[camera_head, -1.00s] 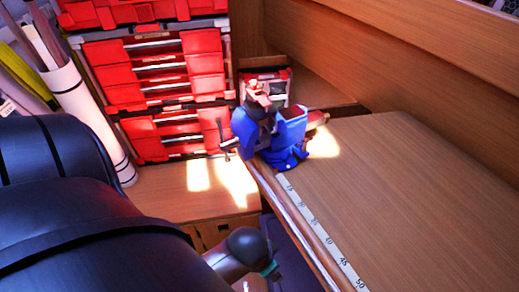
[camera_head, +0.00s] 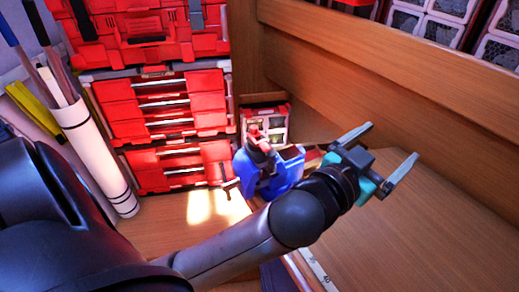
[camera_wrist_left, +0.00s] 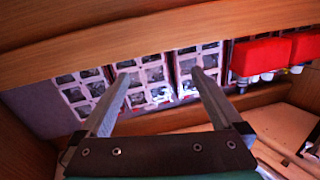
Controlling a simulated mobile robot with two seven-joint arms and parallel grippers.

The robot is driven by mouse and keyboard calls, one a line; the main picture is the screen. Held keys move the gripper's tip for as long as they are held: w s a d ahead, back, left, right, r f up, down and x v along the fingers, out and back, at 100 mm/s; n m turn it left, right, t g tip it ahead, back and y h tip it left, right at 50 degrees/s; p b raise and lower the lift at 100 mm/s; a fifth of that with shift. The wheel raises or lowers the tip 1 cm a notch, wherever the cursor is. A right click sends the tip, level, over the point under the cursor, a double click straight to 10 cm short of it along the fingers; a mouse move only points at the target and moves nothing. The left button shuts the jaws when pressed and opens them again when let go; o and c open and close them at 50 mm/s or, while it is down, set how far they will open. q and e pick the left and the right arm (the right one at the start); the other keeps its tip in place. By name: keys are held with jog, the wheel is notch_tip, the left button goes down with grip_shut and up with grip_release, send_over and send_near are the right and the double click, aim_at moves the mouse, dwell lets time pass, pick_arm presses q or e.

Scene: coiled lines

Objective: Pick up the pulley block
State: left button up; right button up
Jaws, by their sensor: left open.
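I cannot make out a pulley block for sure in either view. My left gripper (camera_head: 388,150) is open and empty, in the air over the wooden bench to the right of the blue vise (camera_head: 268,178). In the left wrist view its two fingers (camera_wrist_left: 162,78) stand well apart with nothing between them. A small red and dark part (camera_head: 259,141) shows at the top of the vise; I cannot tell whether it is a separate thing. My left forearm hides part of the bench top. My right gripper is not in view.
Red drawer cases (camera_head: 165,105) are stacked at the back left, beside white rolls (camera_head: 95,150). A wooden ledge (camera_head: 400,75) runs behind the bench top (camera_head: 420,235). Bins with grids (camera_wrist_left: 145,78) and red boxes (camera_wrist_left: 262,56) stand beyond it. The visible bench top is mostly clear.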

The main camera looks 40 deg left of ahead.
pick_arm(q)
jog(key=s+d+r+m+g+h, duration=0.1)
jog(key=s+d+r+m+h, duration=0.1)
jog(key=d+r+m+h, duration=0.5)
jog(key=s+d+r+m+h, duration=0.3)
jog(key=d+r+m+h, duration=0.15)
jog(key=r+h, duration=0.45)
jog(key=s+d+r+m+g+h, duration=0.1)
jog(key=s+d+m+g+h, duration=0.35)
jog(key=m+g, duration=0.6)
jog(key=n+g+y, duration=0.3)
jog(key=g+y, duration=0.2)
jog(key=y, duration=2.3)
send_near(260, 140)
jog(key=shift+t, duration=0.25)
jog(key=b+x, duration=0.2)
jog(key=x, duration=0.2)
jog(key=shift+s+a+f+b, duration=0.1)
jog(key=shift+a+f+b, duration=0.1)
jog(key=shift+b, duration=0.1)
jog(key=x, duration=0.1)
jog(key=p+x, duration=0.1)
jog(key=x, duration=0.3)
jog(key=shift+s+p, duration=0.2)
jog(key=shift+p, duration=0.15)
jog(key=shift+w+f, duration=0.1)
jog(key=shift+f, duration=0.45)
jog(key=shift+r, duration=0.1)
grip_shut()
